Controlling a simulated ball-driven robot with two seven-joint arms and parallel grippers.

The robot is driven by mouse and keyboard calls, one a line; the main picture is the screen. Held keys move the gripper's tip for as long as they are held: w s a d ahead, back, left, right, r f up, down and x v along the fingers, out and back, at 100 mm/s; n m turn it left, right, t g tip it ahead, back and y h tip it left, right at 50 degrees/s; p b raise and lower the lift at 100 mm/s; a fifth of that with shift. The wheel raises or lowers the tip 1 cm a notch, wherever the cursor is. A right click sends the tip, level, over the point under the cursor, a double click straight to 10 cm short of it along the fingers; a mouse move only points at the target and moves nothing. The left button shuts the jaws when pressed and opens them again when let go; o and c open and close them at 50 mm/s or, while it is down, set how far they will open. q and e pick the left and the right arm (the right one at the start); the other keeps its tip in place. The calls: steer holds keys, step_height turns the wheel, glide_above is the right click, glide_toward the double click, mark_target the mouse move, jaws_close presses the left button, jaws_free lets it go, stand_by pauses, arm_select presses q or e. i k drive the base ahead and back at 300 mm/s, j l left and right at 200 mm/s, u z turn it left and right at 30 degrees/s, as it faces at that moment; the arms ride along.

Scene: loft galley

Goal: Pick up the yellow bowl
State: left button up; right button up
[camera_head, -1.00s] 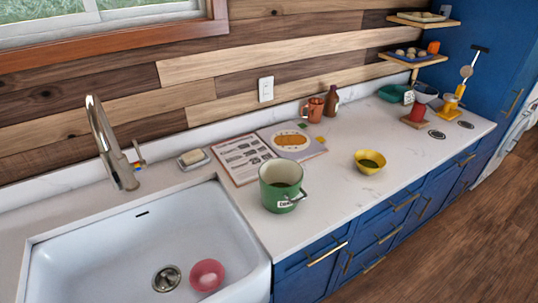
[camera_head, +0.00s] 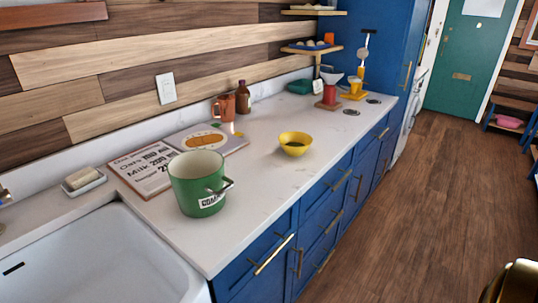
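Neither of my grippers is in view.
A green pot (camera_head: 197,190) with a handle stands left of the bowl. The sink (camera_head: 95,262) is at left. The wooden floor (camera_head: 420,200) is clear.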

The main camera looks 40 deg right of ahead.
mark_target(294, 143)
steer(key=l+z, duration=0.4)
steer(key=l, duration=1.3)
